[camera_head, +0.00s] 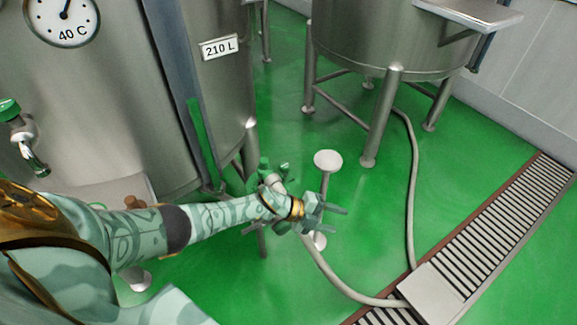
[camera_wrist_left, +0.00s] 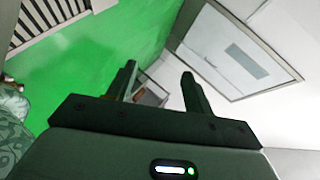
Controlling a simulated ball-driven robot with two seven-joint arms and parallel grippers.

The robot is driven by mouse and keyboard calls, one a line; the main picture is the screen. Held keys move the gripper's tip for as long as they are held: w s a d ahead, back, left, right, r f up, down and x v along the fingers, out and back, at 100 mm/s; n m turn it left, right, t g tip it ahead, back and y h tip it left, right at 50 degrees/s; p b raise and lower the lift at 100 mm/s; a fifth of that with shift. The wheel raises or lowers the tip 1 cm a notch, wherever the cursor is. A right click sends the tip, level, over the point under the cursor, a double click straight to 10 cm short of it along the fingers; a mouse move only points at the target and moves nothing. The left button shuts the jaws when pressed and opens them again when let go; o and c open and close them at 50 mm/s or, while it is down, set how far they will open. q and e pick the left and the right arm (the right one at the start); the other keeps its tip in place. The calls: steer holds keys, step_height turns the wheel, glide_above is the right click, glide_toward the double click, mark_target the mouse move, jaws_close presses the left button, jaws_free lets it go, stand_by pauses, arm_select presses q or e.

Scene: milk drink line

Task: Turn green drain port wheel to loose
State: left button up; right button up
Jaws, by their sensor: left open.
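Green parts that look like the drain port wheel (camera_head: 264,164) show at the foot of the large tank in the head view. My left wrist covers much of it, so its setting cannot be read. My left gripper (camera_head: 338,219) reaches past it, pointing right, with its fingers apart and nothing between them. In the left wrist view the gripper (camera_wrist_left: 159,71) is also open and empty, facing a white wall and green floor. The wheel does not show there. My right gripper is not in view.
The tank marked 210 L (camera_head: 220,47) stands close at the left, with a green-handled tap (camera_head: 8,108). A round-topped metal stand (camera_head: 327,160) is beside my gripper. A hose (camera_head: 413,180) runs to the floor drain grate (camera_head: 500,225). Another tank (camera_head: 365,40) stands behind on legs.

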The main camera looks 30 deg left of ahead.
arm_select(q)
steer(key=w+r+m+g+b, duration=0.1)
steer(key=w+r+m+g, duration=0.25)
steer(key=m, duration=0.25)
step_height(320, 180, up, 15)
steer(key=m+g+y+b, duration=0.4)
steer(key=m+y+b, duration=0.15)
steer(key=y, duration=0.55)
glide_above(285, 165)
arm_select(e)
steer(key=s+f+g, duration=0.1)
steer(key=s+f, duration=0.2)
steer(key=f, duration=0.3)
arm_select(q)
steer(key=shift+m, duration=0.35)
step_height(285, 165, down, 14)
steer(key=b, duration=0.6)
steer(key=shift+r, duration=0.25)
steer(key=shift+w+f+b, duration=0.1)
steer(key=shift+f+b, duration=0.25)
steer(key=shift+f, duration=0.7)
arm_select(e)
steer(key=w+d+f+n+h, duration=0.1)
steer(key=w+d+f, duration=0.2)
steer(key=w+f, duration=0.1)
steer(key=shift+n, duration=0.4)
arm_select(q)
steer(key=c, duration=1)
